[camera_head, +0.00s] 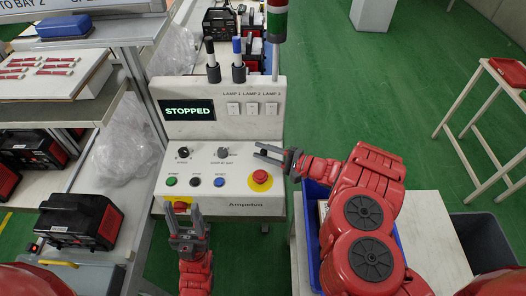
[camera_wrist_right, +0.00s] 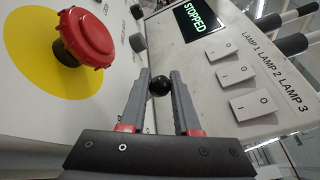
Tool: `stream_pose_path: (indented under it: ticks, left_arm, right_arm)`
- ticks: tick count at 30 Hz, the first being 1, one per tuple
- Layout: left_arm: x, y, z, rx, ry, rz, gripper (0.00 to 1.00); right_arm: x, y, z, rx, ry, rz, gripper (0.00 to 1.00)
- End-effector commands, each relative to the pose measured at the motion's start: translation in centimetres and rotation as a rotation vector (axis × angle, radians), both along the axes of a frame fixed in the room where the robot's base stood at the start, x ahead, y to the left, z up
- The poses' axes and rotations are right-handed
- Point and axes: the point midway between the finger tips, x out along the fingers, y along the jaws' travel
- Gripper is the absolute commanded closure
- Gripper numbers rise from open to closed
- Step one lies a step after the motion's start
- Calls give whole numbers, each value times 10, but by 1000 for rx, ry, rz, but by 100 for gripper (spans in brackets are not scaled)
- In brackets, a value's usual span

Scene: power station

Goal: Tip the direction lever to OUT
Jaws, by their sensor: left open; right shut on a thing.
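The white control console (camera_head: 240,195) stands in the middle of the head view, its display (camera_head: 188,111) reading STOPPED. The direction lever's black ball knob (camera_wrist_right: 160,85) sits between the fingertips of my right gripper (camera_wrist_right: 161,80) in the right wrist view. In the head view that gripper (camera_head: 262,151) reaches in from the right over the panel, shut on the knob, and mostly hides the lever. The OUT marking and the lever's tilt cannot be made out. My left gripper (camera_head: 183,216) is open and empty at the console's lower front edge.
A red emergency button on yellow (camera_head: 260,178) lies just below my right gripper. Lamp switches (camera_head: 252,108) are above it. Two rotary knobs (camera_head: 222,152) and several push buttons (camera_head: 195,181) are to the left. A blue bin (camera_head: 312,215) stands at right.

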Motion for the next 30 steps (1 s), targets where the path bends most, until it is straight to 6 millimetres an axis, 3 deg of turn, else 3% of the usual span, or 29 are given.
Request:
stream_pose_path:
  ticks: [16,17,18,30]
  left_arm:
    - [0,0,-2,0,0,0,50]
    - [0,0,-2,0,0,0,50]
    - [0,0,-2,0,0,0,50]
    - [0,0,-2,0,0,0,50]
  right_arm:
    - [-2,-1,-2,-2,-22,0,100]
    - [-2,-1,-2,-2,-22,0,66]
    - [-2,-1,-2,-2,-22,0,59]
    - [-2,-1,-1,0,-23,-1,58]
